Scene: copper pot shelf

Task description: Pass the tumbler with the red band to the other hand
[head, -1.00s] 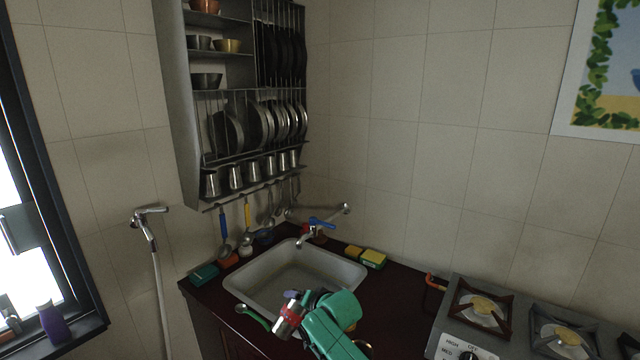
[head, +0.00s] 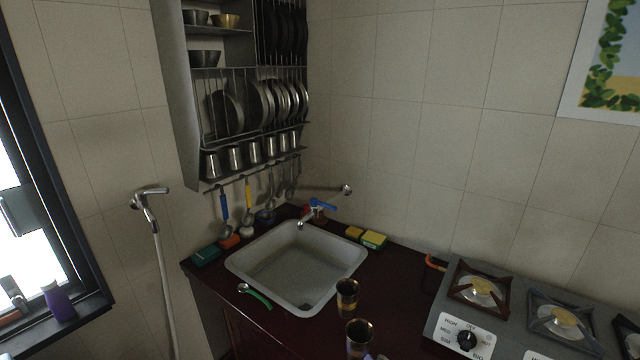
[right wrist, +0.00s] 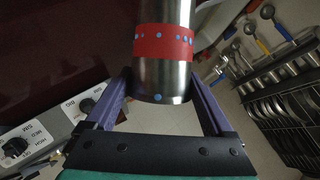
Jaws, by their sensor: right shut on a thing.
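The tumbler with the red band (right wrist: 163,50) is a steel cup with blue dots on its red band. In the right wrist view it sits between the purple fingers of my right gripper (right wrist: 160,85), which is shut on it. My left gripper is not in view.
A green-handled utensil (head: 256,296) lies at the sink's front. The stove (head: 450,322) is at right.

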